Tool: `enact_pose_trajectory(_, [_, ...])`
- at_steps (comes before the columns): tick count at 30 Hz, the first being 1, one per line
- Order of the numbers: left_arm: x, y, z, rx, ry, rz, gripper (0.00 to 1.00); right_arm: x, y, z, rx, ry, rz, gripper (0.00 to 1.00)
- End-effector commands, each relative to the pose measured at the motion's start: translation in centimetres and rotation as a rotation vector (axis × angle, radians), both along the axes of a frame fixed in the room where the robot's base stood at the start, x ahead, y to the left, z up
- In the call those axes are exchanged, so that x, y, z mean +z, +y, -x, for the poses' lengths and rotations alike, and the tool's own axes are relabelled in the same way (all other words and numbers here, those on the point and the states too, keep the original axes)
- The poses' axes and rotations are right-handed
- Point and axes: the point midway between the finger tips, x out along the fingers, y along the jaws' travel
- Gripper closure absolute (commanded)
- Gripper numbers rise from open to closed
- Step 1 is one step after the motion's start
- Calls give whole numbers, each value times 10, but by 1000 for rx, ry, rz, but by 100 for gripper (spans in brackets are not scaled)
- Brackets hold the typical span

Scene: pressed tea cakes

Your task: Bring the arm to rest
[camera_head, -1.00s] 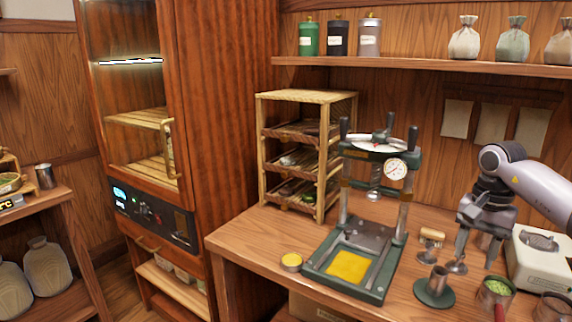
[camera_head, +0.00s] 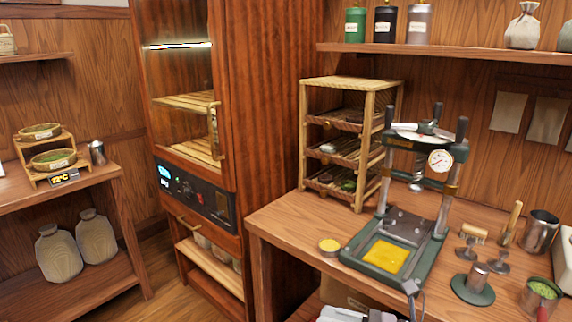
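A pale and dark piece of my own arm, most likely the right one, shows at the bottom edge in front of the table. A dark part that looks like my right gripper (camera_head: 411,291) is beside the front of the press. Its fingers are mostly cut off, so I cannot tell whether it is open or shut. No held object shows. My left gripper is out of view. The press (camera_head: 447,197) stands upright on the wooden table (camera_head: 283,222), with a yellow square on its base. A small dish with yellow content (camera_head: 330,247) is left of it.
A tiered rack (camera_head: 304,140) stands behind the press. Metal cups, a small wooden-handled tool (camera_head: 473,233) and a bowl of green leaves (camera_head: 541,293) crowd the table's right side. A tall wooden cabinet (camera_head: 275,90) stands left. Floor shows between it and the left shelf (camera_head: 75,190).

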Motion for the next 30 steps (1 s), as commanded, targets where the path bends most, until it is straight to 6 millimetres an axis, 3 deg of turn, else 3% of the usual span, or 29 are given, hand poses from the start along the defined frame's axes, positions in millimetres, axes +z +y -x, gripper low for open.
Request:
enact_pose_trajectory(4, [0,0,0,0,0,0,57,-10,-5,8,-199,390,-346,51])
enact_pose_trajectory(8, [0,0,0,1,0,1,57,-32,-25,15,-372,739,-645,51])
enact_pose_trajectory(14, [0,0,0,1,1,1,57,-94,-68,48,-648,1278,-1116,51])
enact_pose_trajectory(18, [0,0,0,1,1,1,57,-144,-94,93,-848,1613,-1443,51])
enact_pose_trajectory(24, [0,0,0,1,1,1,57,-191,-112,155,-1062,1915,-1786,51])
enact_pose_trajectory(30, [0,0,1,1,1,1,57,-204,-116,176,-1131,1997,-1898,51])
